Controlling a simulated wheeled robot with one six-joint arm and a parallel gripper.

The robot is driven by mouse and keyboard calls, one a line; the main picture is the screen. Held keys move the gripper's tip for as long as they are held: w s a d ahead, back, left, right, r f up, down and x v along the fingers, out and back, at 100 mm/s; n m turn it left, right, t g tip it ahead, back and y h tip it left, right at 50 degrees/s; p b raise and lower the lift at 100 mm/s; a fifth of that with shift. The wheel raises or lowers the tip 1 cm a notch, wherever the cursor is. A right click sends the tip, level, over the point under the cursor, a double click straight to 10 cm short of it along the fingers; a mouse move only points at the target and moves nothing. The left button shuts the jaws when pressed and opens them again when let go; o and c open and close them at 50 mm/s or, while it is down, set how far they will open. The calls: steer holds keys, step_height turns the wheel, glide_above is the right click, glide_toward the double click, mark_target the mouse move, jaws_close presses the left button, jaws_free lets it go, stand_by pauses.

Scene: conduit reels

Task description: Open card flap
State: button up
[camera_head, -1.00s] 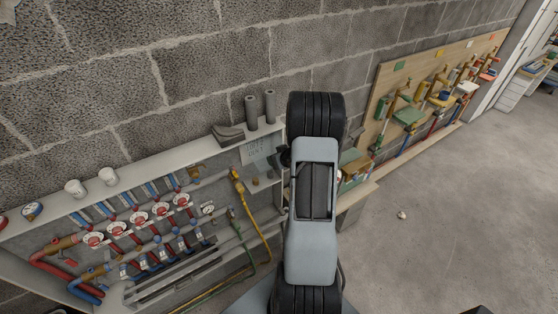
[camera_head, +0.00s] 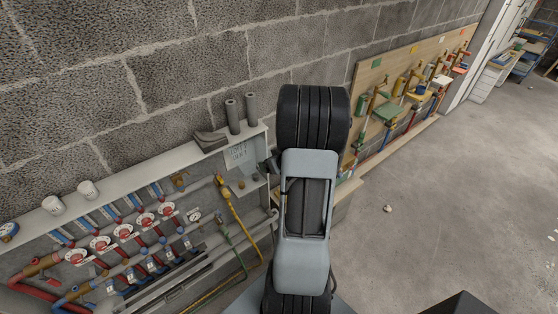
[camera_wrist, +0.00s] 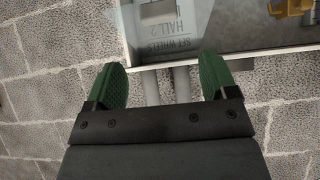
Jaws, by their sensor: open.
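A grey card (camera_head: 237,155) with dark lettering is on the back of the wall cabinet, at its right end. In the head view my arm hides most of the gripper.
The cabinet's white top shelf (camera_head: 130,178) carries two grey tubes (camera_head: 233,116) and white cups (camera_head: 88,190). Inside are red-wheeled valves (camera_head: 124,232) and a yellow-handled hose (camera_head: 228,200). A wooden tool board (camera_head: 372,78) hangs right. The floor at right is mostly clear.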

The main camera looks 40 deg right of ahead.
steer(key=shift+p+v, duration=0.35)
steer(key=shift+v, duration=2.1)
steer(key=s+d+m+g+h, duration=0.3)
steer(key=s+g+h, duration=0.1)
steer(key=s+g, duration=0.25)
steer(key=a+r+n+y+b, duration=0.2)
steer(key=a+r, duration=0.3)
steer(key=a, duration=1)
steer(key=s+a+r+n+t+y+b, duration=0.1)
steer(key=a+r, duration=0.4)
steer(key=a, duration=1)
steer(key=shift+s+a+r+n+y+b, duration=0.15)
steer(key=shift+a+r+n+y+b, duration=0.15)
steer(key=shift+n+y+b, duration=0.65)
steer(key=shift+f+m+y+p, duration=0.1)
steer(key=shift+m+y+p, duration=0.15)
steer(key=shift+p, duration=0.15)
